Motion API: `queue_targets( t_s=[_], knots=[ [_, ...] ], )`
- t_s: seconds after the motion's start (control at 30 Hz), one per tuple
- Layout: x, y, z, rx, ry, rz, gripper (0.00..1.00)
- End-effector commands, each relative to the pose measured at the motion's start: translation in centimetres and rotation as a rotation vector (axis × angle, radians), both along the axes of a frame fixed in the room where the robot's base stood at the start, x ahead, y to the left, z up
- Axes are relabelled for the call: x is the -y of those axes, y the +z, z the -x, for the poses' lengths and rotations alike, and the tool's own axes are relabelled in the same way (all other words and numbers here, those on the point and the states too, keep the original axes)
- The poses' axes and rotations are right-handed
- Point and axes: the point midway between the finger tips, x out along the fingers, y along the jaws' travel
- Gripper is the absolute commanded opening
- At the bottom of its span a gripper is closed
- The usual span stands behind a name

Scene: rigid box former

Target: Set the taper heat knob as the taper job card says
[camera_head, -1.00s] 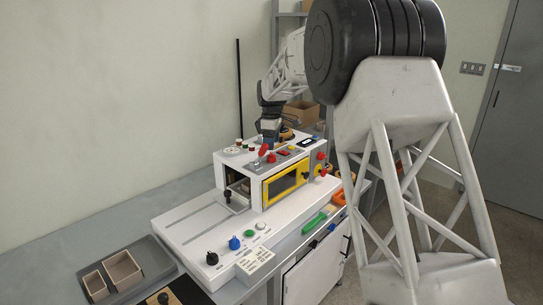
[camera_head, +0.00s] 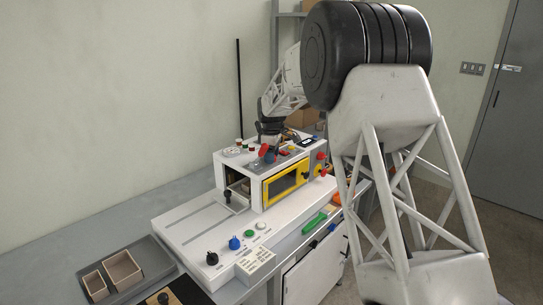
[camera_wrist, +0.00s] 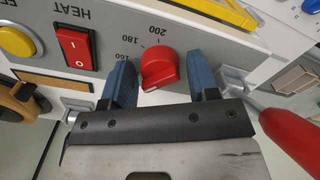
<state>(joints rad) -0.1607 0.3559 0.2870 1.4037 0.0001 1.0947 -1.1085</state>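The red knob (camera_wrist: 160,70) sits on a light panel in the wrist view, with the marks 160, 180 and 200 around it. I cannot tell for sure which mark it points to. My gripper (camera_wrist: 160,62) is open, with one blue finger on each side of the knob and narrow gaps visible. In the head view my gripper (camera_head: 270,138) is at the top panel of the white machine (camera_head: 240,168).
A red rocker switch (camera_wrist: 76,48) under the word HEAT and a yellow button (camera_wrist: 16,42) are left of the knob. A red handle (camera_wrist: 290,142) is close on the right. A black knob (camera_head: 212,258) and a blue knob (camera_head: 234,243) stand on the front deck.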

Motion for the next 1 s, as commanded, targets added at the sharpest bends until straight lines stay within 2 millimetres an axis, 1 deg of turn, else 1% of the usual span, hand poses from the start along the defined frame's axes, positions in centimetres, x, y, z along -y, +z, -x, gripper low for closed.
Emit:
queue_targets(
  t_s=[0.03, 0.23, 0.47, 0.67, 1.0],
  knots=[
    [0.0, 0.0, 0.0, 0.0, 0.0, 0.0, 0.47],
    [0.0, 0.01, 0.0, 0.0, 0.0, 0.0, 0.16],
    [0.0, 0.01, 0.0, 0.0, -0.013, 0.0, 0.16],
    [0.0, 0.02, -0.01, 0.0, -0.068, 0.0, 0.16],
    [0.01, -0.02, -0.02, 0.0, -0.288, 0.0, 0.16]
  ],
)
